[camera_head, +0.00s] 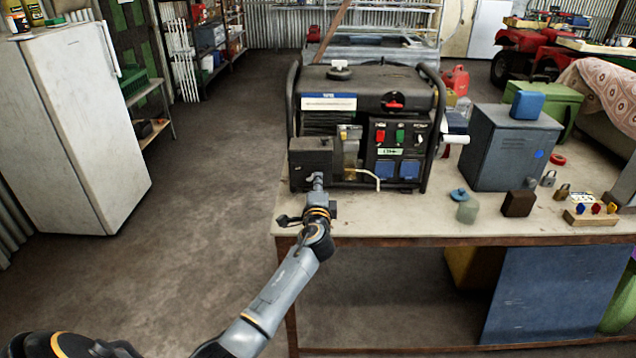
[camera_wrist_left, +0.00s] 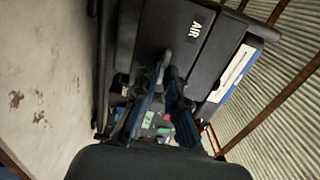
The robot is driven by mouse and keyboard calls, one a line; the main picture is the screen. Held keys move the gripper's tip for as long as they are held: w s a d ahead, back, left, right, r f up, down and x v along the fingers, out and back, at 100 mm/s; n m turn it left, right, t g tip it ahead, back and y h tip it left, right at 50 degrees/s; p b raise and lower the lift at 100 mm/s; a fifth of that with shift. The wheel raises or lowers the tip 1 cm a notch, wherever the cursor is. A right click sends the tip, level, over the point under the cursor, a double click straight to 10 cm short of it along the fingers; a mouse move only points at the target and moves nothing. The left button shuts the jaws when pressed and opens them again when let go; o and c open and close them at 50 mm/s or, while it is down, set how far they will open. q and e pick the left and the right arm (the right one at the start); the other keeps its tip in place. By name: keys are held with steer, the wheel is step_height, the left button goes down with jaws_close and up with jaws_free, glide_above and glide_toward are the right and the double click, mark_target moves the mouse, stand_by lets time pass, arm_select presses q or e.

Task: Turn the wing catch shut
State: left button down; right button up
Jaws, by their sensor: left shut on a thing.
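The black generator (camera_head: 368,90) stands on the workbench. Its dark air-filter box (camera_head: 311,150) is at the lower left of its front; the box shows close up in the wrist view (camera_wrist_left: 178,28), marked AIR. The small grey wing catch (camera_head: 318,178) is at the lower part of the box front, and it also shows in the wrist view (camera_wrist_left: 166,58). My left gripper (camera_head: 317,195) reaches up to it and is shut on it; its two fingers (camera_wrist_left: 168,80) flank the catch in the wrist view. The fingers partly hide the catch. My right gripper is out of view.
The workbench (camera_head: 400,215) has bare space in front of the generator. A grey metal box (camera_head: 505,150), padlocks (camera_head: 563,190), a brown block (camera_head: 518,203) and a small jar (camera_head: 467,210) stand to the right. A white fridge (camera_head: 75,120) stands at the left.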

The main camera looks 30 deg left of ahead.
arm_select(q)
steer(key=shift+f, duration=0.1)
steer(key=c, duration=1.4)
jaws_free()
steer(key=v, duration=1.2)
